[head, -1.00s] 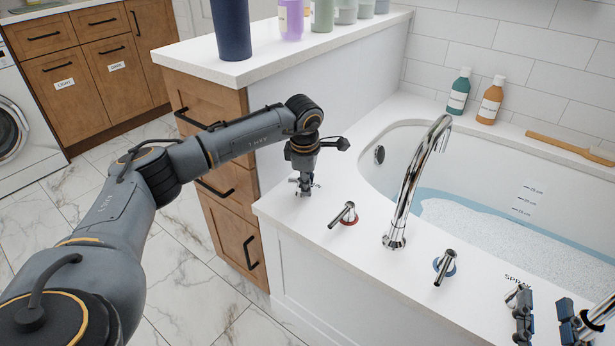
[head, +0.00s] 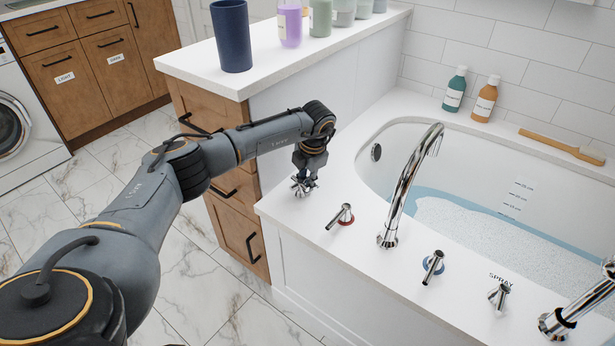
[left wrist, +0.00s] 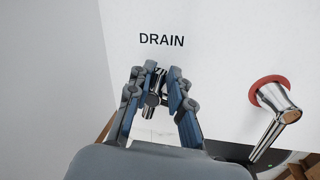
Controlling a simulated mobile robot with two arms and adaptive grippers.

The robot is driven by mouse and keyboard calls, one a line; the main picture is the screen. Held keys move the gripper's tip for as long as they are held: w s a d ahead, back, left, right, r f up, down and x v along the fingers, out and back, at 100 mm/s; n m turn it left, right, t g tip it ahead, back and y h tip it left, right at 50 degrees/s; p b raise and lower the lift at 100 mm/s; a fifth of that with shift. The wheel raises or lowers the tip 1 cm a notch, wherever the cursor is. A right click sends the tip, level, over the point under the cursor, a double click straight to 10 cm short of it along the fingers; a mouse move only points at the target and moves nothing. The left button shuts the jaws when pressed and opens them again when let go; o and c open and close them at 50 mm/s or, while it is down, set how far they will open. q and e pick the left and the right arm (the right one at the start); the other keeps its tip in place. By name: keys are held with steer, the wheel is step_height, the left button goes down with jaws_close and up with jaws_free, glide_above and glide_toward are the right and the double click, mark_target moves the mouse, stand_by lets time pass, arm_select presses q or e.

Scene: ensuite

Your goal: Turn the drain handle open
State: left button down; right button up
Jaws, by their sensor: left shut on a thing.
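The chrome drain handle (head: 302,188) stands on the white tub deck at its near left corner. My left gripper (head: 306,178) points down over it and is shut on it. In the left wrist view, the handle (left wrist: 155,98) sits between the two fingers of my left gripper (left wrist: 156,92), just below the black word DRAIN. The fingers hide part of the handle, so its exact angle is hard to tell. My right gripper is not in view.
A red-ringed tap handle (head: 341,216) stands just right of the drain handle. The tall chrome spout (head: 405,190), a blue-ringed handle (head: 433,266) and a spray handle (head: 499,294) follow. A counter (head: 270,62) with a dark cup (head: 231,38) rises behind my left arm.

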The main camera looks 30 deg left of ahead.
arm_select(q)
steer(key=shift+s+a+f+n+g+p, duration=0.15)
steer(key=shift+a+n+g+p, duration=0.15)
steer(key=shift+n, duration=0.4)
steer(key=shift+s+a+f+n+g+p, duration=0.1)
steer(key=shift+a+n+p, duration=0.2)
steer(key=shift+n, duration=0.4)
steer(key=shift+a+f+n, duration=0.1)
steer(key=shift+n, duration=0.2)
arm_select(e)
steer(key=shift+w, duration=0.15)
arm_select(q)
steer(key=shift+c, duration=2)
jaws_free()
steer(key=shift+f, duration=0.1)
steer(key=shift+s+a+r, duration=0.1)
steer(key=shift+s+r, duration=0.1)
steer(key=shift+r, duration=0.1)
steer(key=shift+w+d, duration=0.15)
steer(key=shift+d, duration=0.05)
steer(key=shift+w+d+r, duration=0.1)
steer(key=shift+r, duration=0.1)
step_height(320, 180, up, 11)
steer(key=d, duration=0.2)
steer(key=shift+s+r, duration=0.2)
steer(key=shift+s, duration=0.05)
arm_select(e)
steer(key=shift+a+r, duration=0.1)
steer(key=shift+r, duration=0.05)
